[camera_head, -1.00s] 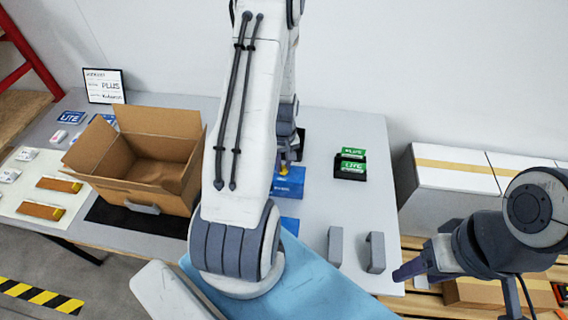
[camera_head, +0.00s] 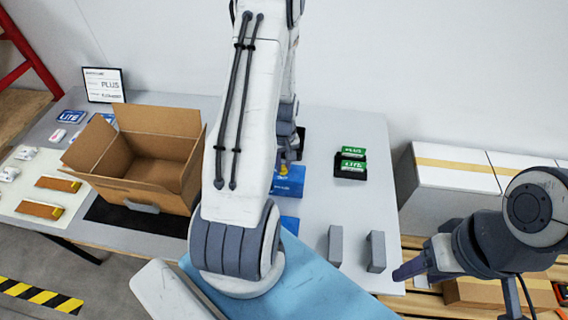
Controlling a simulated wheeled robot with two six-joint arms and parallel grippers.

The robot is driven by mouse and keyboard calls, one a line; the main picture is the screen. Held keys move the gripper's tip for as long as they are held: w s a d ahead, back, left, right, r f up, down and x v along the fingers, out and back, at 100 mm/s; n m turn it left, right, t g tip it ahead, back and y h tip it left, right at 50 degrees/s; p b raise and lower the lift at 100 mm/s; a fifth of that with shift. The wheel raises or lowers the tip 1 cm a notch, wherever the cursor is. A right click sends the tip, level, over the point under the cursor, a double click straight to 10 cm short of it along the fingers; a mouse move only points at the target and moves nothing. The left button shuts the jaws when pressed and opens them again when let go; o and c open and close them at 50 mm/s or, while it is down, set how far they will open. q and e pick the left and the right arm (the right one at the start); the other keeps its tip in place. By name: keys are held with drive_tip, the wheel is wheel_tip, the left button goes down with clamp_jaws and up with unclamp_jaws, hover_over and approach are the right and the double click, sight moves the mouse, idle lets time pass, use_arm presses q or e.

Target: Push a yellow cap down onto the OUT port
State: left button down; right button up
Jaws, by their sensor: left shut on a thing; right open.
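The blue analyser (camera_head: 290,183) stands on the grey table, partly hidden behind my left arm. A small yellow cap (camera_head: 283,170) shows at its top. My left gripper (camera_head: 283,163) points down there and is shut on the yellow cap; its fingertips are mostly hidden by the arm. The OUT port cannot be made out, so I cannot tell whether the cap touches it. My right gripper (camera_head: 402,275) is at the lower right, off the table's right edge, empty; its fingers are seen edge-on.
An open cardboard box (camera_head: 150,160) stands left of my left arm. Green-labelled dark boxes (camera_head: 351,163) lie at the right rear. Two grey brackets (camera_head: 335,245) stand near the front right. The table between them is clear. White cartons (camera_head: 450,185) stand beyond the right edge.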

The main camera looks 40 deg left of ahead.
use_arm(q)
drive_tip(key=c, duration=0.7)
unclamp_jaws()
drive_tip(key=shift+r+p, duration=2.95)
drive_tip(key=shift+r, duration=0.6)
